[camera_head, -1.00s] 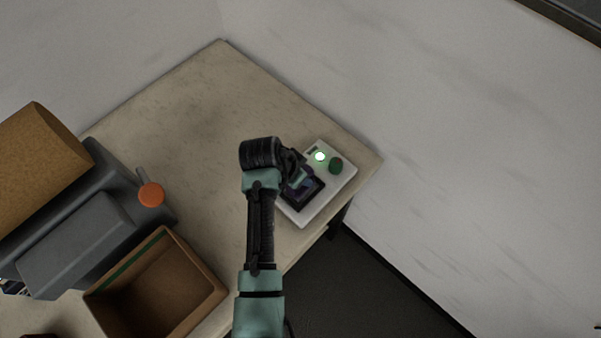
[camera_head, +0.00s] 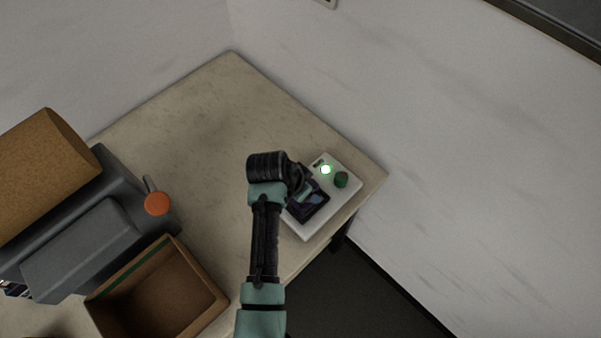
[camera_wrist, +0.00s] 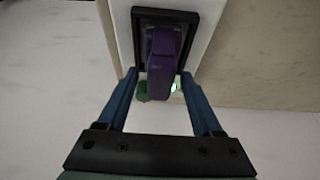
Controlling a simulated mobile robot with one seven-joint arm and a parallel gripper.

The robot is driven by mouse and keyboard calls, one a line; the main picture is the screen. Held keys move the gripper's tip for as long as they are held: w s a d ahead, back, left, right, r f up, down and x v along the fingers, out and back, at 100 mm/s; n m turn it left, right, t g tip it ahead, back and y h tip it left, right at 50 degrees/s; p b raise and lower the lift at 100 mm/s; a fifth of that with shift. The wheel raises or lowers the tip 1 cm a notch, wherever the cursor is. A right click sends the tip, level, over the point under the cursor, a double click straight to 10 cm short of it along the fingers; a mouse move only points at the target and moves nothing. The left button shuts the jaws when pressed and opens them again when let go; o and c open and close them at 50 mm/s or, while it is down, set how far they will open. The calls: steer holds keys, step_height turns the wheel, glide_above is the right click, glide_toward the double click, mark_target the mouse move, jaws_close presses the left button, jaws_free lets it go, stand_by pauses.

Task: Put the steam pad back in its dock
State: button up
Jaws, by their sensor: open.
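The dock is a white box (camera_head: 316,228) with a dark, black-rimmed recess, near the right corner of the table. In the wrist view its black rim (camera_wrist: 165,14) surrounds the purple steam pad (camera_wrist: 161,52), which lies over the recess. Whether the pad is fully seated, I cannot tell. My gripper (camera_wrist: 158,78) is open, its two blue fingers apart on either side of the pad's near end, with no clear contact. In the head view my gripper (camera_head: 306,194) is over the dock and partly hides the recess and pad.
The box carries a lit green lamp (camera_head: 325,169) and a green knob (camera_head: 341,180). At left are an open brown bin (camera_head: 205,278), a grey machine (camera_head: 80,250) and an orange knob (camera_head: 157,203). The table's middle (camera_head: 220,130) is clear; walls stand behind.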

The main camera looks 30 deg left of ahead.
steer(key=b+v, duration=0.1)
steer(key=v, duration=1.1)
steer(key=w+d+r+n+t+y, duration=0.15)
steer(key=w+r+t, duration=0.3)
steer(key=r, duration=0.55)
steer(key=w+d+r+t+y, duration=0.1)
steer(key=w+d+r+t, duration=0.15)
steer(key=w+r, duration=0.45)
steer(key=w+d+r+t+y, duration=0.15)
steer(key=r+t, duration=0.25)
steer(key=r, duration=0.8)
steer(key=s+d+r+t+h, duration=0.1)
steer(key=s+d+r+t, duration=0.2)
steer(key=r, duration=0.7)
steer(key=s+d+r+n+t+h, duration=0.1)
steer(key=s+d+r+t, duration=0.3)
steer(key=r, duration=0.6)
steer(key=s+d+r+n+t, duration=0.1)
steer(key=s+d+r+t, duration=0.2)
steer(key=r, duration=0.7)
steer(key=s+t, duration=0.2)
steer(key=s, duration=0.1)
steer(key=shift+s+d+h, duration=0.25)
steer(key=shift+s+h, duration=0.15)
steer(key=shift+n, duration=0.25)
step_height(320, 180, down, 6)
steer(key=b, duration=0.5)
steer(key=shift+a+r+b, duration=0.1)
steer(key=shift+r+b, duration=0.05)
steer(key=shift+b, duration=0.25)
